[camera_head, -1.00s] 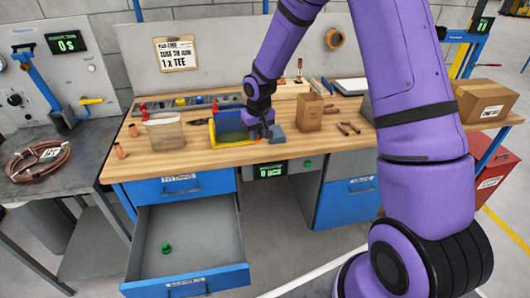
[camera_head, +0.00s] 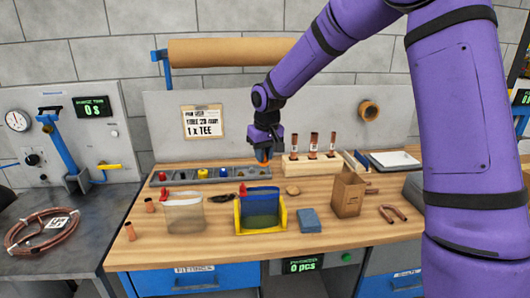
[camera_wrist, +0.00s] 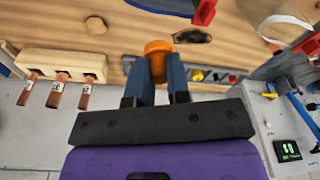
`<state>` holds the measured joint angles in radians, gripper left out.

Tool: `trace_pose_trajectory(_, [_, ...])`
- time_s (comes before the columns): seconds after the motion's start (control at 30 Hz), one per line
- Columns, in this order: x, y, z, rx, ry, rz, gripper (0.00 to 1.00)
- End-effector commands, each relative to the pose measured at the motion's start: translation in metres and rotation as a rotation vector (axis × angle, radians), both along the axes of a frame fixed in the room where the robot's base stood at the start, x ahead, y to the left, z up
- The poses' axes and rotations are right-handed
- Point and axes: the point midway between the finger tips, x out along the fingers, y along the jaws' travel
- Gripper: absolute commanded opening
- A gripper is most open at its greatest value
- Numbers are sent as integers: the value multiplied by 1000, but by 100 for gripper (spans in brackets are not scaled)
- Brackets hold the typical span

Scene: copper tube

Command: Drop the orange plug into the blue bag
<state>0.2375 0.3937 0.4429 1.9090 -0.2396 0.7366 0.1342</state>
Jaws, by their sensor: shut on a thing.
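My gripper (camera_head: 264,153) is shut on the orange plug (camera_head: 265,162), holding it above the back of the workbench. In the wrist view the plug (camera_wrist: 158,47) sticks out between my two dark fingers (camera_wrist: 157,80). The blue bag (camera_head: 262,208) stands upright in a yellow holder (camera_head: 240,222), below and in front of my gripper. Its top edge, with a red piece at one end, also shows at the top of the wrist view (camera_wrist: 165,5). The inside of the bag is hidden.
A clear bag (camera_head: 185,215) stands left of the holder. A blue block (camera_head: 310,221) and a brown paper bag (camera_head: 348,193) stand to the right. A parts tray (camera_head: 222,178) and a wooden rack with copper pieces (camera_head: 310,165) line the back.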

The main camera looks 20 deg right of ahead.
Motion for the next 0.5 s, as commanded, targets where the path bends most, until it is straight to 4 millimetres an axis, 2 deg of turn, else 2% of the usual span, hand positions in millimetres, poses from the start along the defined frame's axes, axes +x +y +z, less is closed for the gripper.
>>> trace_pose_trajectory(0.3, [0, 0, -34, -1, 2, 1, 0])
trace_pose_trajectory(0.5, [0, 0, -42, 0, 0, 1, 0])
